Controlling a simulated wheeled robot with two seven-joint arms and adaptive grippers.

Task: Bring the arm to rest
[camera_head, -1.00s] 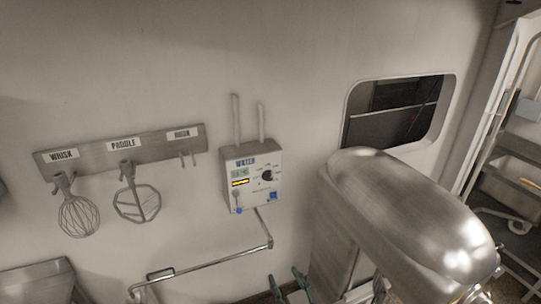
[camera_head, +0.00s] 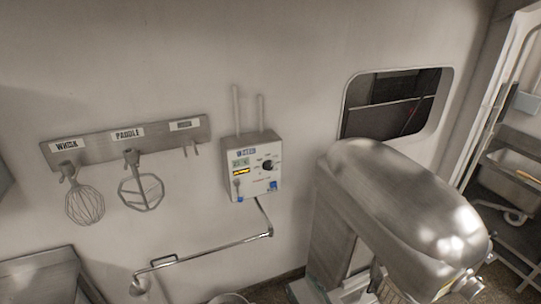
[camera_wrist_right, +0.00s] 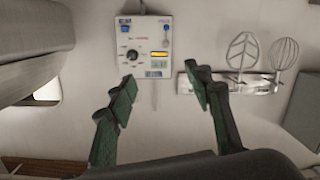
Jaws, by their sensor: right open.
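My right gripper (camera_wrist_right: 162,97) shows in the right wrist view with its two green fingers spread wide apart. Nothing is between the fingers. It points toward the wall with the control box (camera_wrist_right: 145,47), and a gap of unclear depth lies between them. In the head view I cannot make out the right gripper's fingers. My left gripper is in neither view.
A big steel mixer (camera_head: 405,205) stands at the right. The control box (camera_head: 252,168), a bent wall pipe (camera_head: 205,254) and a rack (camera_head: 95,148) with whisk (camera_head: 84,204) and paddle (camera_head: 140,190) are on the wall. A steel basin (camera_head: 40,280) is lower left.

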